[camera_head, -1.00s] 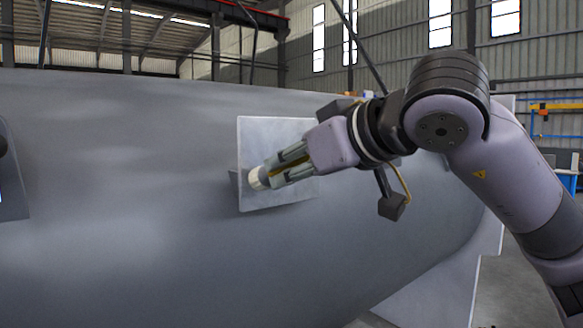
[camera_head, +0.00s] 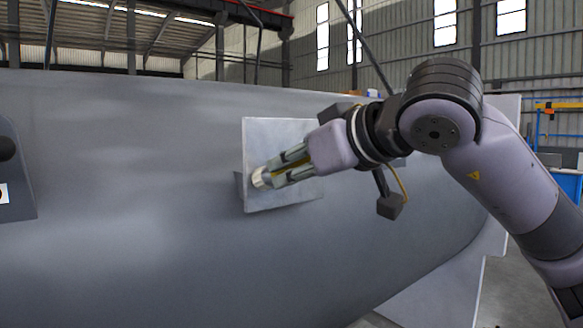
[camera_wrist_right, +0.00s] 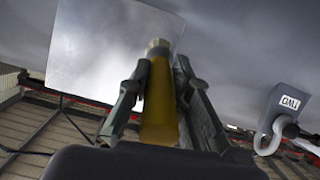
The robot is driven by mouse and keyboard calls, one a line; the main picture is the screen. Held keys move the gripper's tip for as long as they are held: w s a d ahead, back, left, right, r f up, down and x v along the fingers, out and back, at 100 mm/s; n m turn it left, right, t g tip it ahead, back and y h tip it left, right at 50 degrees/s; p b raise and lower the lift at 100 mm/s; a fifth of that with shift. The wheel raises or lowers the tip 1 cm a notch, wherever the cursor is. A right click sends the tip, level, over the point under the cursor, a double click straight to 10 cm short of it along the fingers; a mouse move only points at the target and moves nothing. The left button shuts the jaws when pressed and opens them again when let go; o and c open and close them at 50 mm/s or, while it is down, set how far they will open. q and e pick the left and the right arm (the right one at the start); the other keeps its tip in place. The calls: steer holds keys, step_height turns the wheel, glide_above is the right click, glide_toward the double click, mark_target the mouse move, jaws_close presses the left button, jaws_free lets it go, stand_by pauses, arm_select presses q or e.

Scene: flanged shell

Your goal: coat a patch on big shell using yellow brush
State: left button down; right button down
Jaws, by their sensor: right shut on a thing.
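The big shell (camera_head: 130,200) is a large grey curved hull that fills much of the head view. A pale square patch (camera_head: 275,135) stands on its side near the middle; it also shows at the upper left of the right wrist view (camera_wrist_right: 95,45). My right gripper (camera_head: 276,172) is shut on the yellow brush (camera_wrist_right: 158,105), whose handle lies between the fingers. The brush's pale round head (camera_head: 260,178) is in front of the patch's lower left part. I cannot tell whether it touches the surface. My left gripper is out of view.
A grey plate (camera_head: 20,195) with a dark knob sits at the left edge of the head view. A grey bracket (camera_wrist_right: 285,105) with a white label shows at the right of the wrist view. The shell's surface around the patch looks clear.

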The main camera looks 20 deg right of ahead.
steer(key=shift+w+d+p, duration=1.25)
steer(key=shift+w+d, duration=1.05)
steer(key=shift+d, duration=4)
steer(key=shift+s+a+r+p, duration=0.3)
steer(key=shift+s+a, duration=0.5)
steer(key=shift+a, duration=1.4)
steer(key=shift+s+a+r+p, duration=0.35)
steer(key=shift+s+a, duration=0.45)
steer(key=shift+a, duration=1.35)
steer(key=shift+s+a+r+p, duration=0.3)
steer(key=shift+s+a, duration=0.5)
steer(key=shift+a, duration=1.4)
steer(key=shift+d+r+p, duration=0.1)
steer(key=shift+r+p, duration=0.5)
steer(key=shift+r, duration=0.15)
steer(key=shift+w+d, duration=2.4)
steer(key=shift+d, duration=4.1)
steer(key=shift+s+a+r, duration=0.25)
steer(key=shift+a, duration=0.4)
steer(key=shift+s+a+r, duration=0.2)
steer(key=shift+a+r, duration=0.1)
steer(key=shift+a, duration=0.3)
steer(key=shift+s+a+r, duration=0.25)
steer(key=shift+a, duration=0.4)
